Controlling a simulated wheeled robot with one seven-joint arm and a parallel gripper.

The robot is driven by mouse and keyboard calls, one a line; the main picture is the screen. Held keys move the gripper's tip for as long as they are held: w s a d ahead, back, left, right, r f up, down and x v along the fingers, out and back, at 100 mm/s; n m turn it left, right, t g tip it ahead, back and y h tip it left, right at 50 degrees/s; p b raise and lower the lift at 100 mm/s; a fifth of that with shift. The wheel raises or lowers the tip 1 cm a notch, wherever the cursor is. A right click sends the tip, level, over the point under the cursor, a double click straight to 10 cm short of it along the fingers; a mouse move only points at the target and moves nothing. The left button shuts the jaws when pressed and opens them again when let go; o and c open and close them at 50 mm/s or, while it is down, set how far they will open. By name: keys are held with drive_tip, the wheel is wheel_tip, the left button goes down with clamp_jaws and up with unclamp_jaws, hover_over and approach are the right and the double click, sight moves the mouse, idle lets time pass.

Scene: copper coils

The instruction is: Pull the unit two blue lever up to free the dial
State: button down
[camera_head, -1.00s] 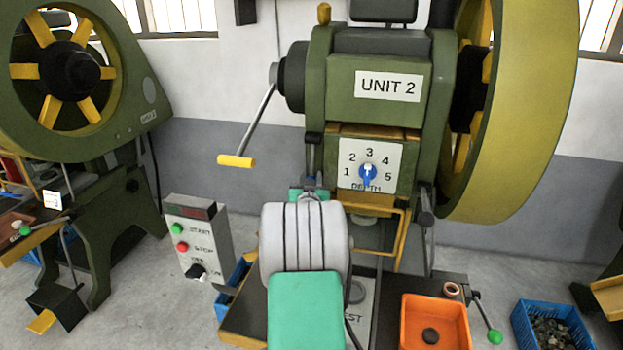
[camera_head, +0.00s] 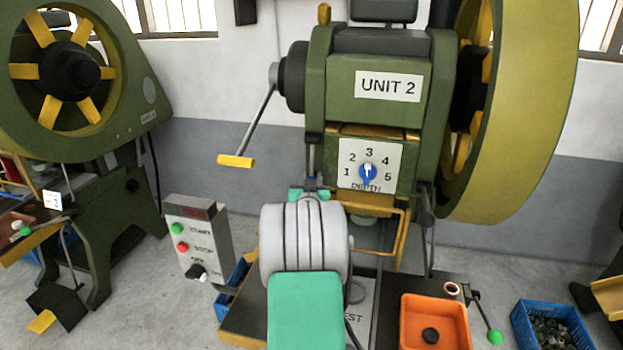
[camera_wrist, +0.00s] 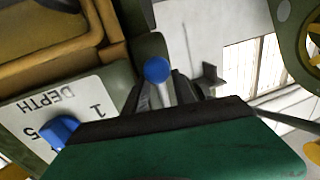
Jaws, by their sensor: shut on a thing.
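The unit two machine (camera_head: 375,90) stands in the middle of the head view. The blue dial (camera_head: 368,173) on its white DEPTH plate points up toward 3, and it also shows in the wrist view (camera_wrist: 58,131). The lever has a round blue knob (camera_wrist: 157,70) on a light grey shaft, beside the plate in the wrist view. My gripper (camera_wrist: 161,95) is shut on the lever, its dark fingers around the shaft below the knob. In the head view my gripper (camera_head: 310,184) is left of the dial, partly hidden by my arm.
A yellow-handled crank (camera_head: 236,161) sticks out at the machine's left, and a large flywheel (camera_head: 520,110) stands at its right. A control box (camera_head: 197,238) stands left of my arm. An orange tray (camera_head: 435,312) and a blue crate (camera_head: 551,327) lie to the right.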

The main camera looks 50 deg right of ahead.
drive_tip(key=shift+r, duration=0.15)
drive_tip(key=s+a+r+m+g+y+p, duration=0.1)
drive_tip(key=s+a+r+g+y+p, duration=0.2)
drive_tip(key=a+r+y+p, duration=0.3)
drive_tip(key=shift+a+r+g+y, duration=0.3)
drive_tip(key=shift+a+r+y, duration=0.1)
drive_tip(key=shift+a+r, duration=0.45)
drive_tip(key=shift+r, duration=0.15)
idle(1.6)
drive_tip(key=c, duration=1.5)
unclamp_jaws()
drive_tip(key=shift+a, duration=0.25)
drive_tip(key=shift+o, duration=0.6)
drive_tip(key=shift+r, duration=0.1)
drive_tip(key=shift+s+d+r, duration=0.1)
drive_tip(key=shift+s+d, duration=0.05)
